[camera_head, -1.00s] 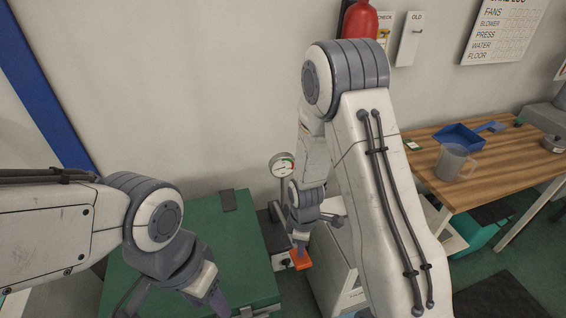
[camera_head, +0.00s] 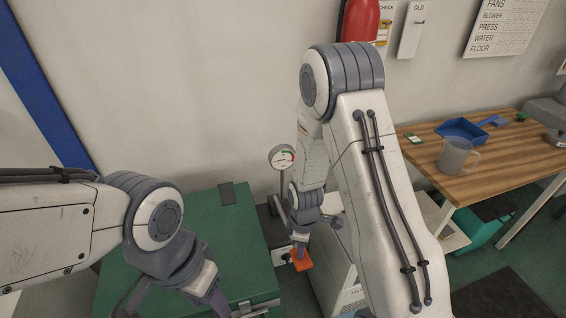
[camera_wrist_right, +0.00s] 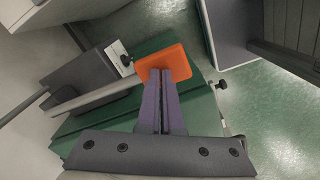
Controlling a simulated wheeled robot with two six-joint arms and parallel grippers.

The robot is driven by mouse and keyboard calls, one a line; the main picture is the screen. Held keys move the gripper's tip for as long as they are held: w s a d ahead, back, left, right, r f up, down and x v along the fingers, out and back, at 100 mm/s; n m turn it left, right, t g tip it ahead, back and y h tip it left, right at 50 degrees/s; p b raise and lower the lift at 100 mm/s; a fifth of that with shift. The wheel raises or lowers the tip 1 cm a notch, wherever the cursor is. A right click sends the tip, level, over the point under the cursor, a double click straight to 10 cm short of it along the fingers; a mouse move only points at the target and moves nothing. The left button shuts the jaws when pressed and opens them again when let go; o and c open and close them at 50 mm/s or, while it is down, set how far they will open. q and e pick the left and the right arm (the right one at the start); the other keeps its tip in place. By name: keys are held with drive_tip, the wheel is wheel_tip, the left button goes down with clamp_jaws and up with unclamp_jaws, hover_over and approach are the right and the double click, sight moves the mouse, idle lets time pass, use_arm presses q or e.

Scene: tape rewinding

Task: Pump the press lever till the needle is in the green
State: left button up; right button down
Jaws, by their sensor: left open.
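The press gauge (camera_head: 282,157) stands on a post beside the green cabinet. The press lever ends in an orange pad (camera_head: 301,259), also seen in the right wrist view (camera_wrist_right: 165,63). My right gripper (camera_head: 300,247) is over the pad with its purple fingers together (camera_wrist_right: 161,78). The fingertips meet the pad in the picture; whether they press on it I cannot tell. My left gripper (camera_head: 175,303) is open over the green cabinet, partly cut off by the lower edge.
The green cabinet (camera_head: 185,225) stands left of the press. A wooden table (camera_head: 490,172) at right holds a blue tray (camera_head: 461,131) and a clear jug (camera_head: 456,157). A red extinguisher (camera_head: 361,20) hangs on the wall. My right arm covers the middle of the head view.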

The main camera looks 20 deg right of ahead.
wheel_tip(320, 180, down, 6)
drive_tip(key=b, duration=0.4)
drive_tip(key=shift+f, duration=0.1)
drive_tip(key=shift+f+b, duration=0.75)
drive_tip(key=shift+f, duration=0.2)
wheel_tip(320, 180, up, 12)
drive_tip(key=p, duration=1)
drive_tip(key=shift+r, duration=0.1)
wheel_tip(320, 180, down, 10)
drive_tip(key=b, duration=0.7)
drive_tip(key=shift+b, duration=0.3)
drive_tip(key=shift+f, duration=0.25)
